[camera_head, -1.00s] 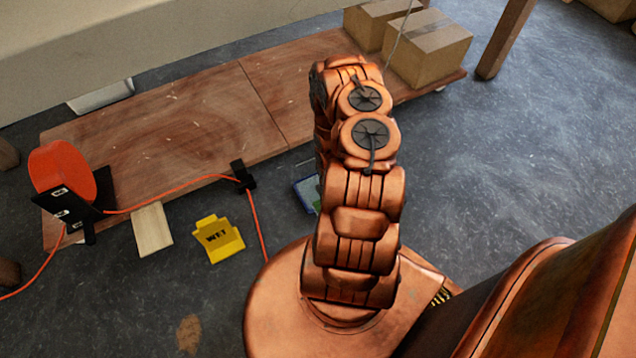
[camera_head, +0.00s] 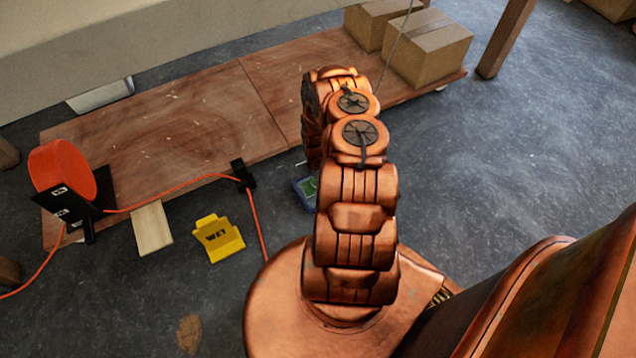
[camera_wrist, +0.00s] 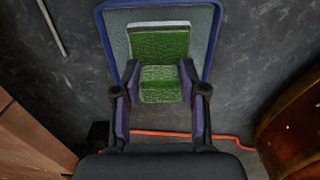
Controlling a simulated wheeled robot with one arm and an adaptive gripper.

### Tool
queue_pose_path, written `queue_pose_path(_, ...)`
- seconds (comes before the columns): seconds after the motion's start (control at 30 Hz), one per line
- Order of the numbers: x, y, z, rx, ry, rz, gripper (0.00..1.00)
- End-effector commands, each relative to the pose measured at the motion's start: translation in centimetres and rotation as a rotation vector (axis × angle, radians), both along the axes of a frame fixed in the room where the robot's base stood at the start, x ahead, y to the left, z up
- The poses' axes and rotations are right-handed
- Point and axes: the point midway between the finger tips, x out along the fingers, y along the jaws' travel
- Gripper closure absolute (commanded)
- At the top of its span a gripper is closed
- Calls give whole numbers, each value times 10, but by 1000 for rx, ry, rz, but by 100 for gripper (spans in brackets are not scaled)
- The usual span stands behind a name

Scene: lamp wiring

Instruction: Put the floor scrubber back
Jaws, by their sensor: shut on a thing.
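The floor scrubber appears to be the green block (camera_wrist: 160,84) with a rough face, between the fingers of my gripper (camera_wrist: 159,76) in the wrist view. My gripper is shut on it. Behind it is a grey tray with a blue rim (camera_wrist: 212,45); I cannot tell whether the scrubber touches it. In the head view the tray (camera_head: 303,198) lies on the floor beside the wooden platform, partly hidden by my arm, with some green (camera_head: 311,186) showing over it. My gripper is hidden there behind my arm.
A low wooden platform (camera_head: 190,120) carries cardboard boxes (camera_head: 428,52) and an orange reel (camera_head: 62,168). Its orange cable (camera_head: 256,222) crosses the floor. A yellow WET sign (camera_head: 218,238) and a wood piece (camera_head: 152,228) lie nearby. A thin grey rod (camera_wrist: 52,28) lies left of the tray. Floor at right is clear.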

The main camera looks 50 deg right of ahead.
Motion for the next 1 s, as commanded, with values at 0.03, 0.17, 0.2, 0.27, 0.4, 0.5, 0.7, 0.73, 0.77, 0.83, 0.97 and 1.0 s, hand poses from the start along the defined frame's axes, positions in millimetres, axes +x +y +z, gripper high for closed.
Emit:
queue_pose_path(0.03, 0, 1, -12, 1, 1, 0, 86)
queue_pose_path(0.17, -1, 1, -24, 2, 2, -1, 86)
queue_pose_path(0.2, -1, 1, -25, 2, 2, -1, 86)
queue_pose_path(0.27, -1, 1, -24, 2, 2, -1, 86)
queue_pose_path(0.4, -1, 1, -23, 1, 1, -1, 86)
queue_pose_path(0.5, -1, 1, -25, 2, 2, -1, 86)
queue_pose_path(0.7, -1, 1, -25, 1, 1, -1, 40)
queue_pose_path(0.73, -1, 1, -25, 1, 1, -1, 37)
queue_pose_path(0.77, -1, 1, -25, 1, 1, -1, 34)
queue_pose_path(0.83, -1, 1, -25, 1, 1, -1, 33)
queue_pose_path(0.97, -1, 1, -25, 1, 1, 0, 33)
queue_pose_path(1.0, -1, 1, -25, 1, 1, 0, 33)
